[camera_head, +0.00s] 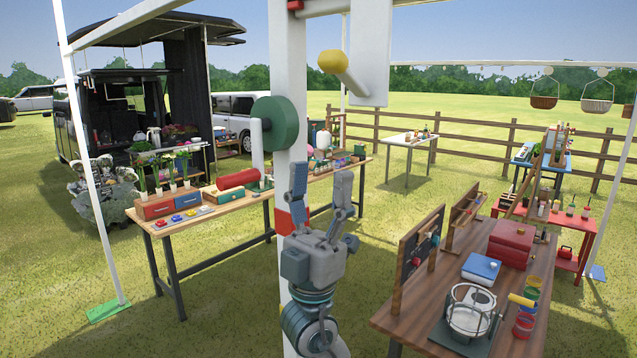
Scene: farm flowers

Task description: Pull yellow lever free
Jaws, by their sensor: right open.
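The lever's yellow knob (332,62) sits at the end of a pale rod (354,82) at the upper centre. The rod slants down to the right and meets a white panel (370,45) beside the white post (287,90). My right gripper (321,180) is below the knob, in front of the post, with its fingers pointing up. Its fingers are spread, with nothing between them, and they are clear of the lever. My left gripper is not in view.
A green wheel (275,123) with a white handle is mounted on the post. A wooden table (450,285) at the right holds a pot stand, a red box and colored cups. Another table (210,212) stands behind at the left. Grass lies between them.

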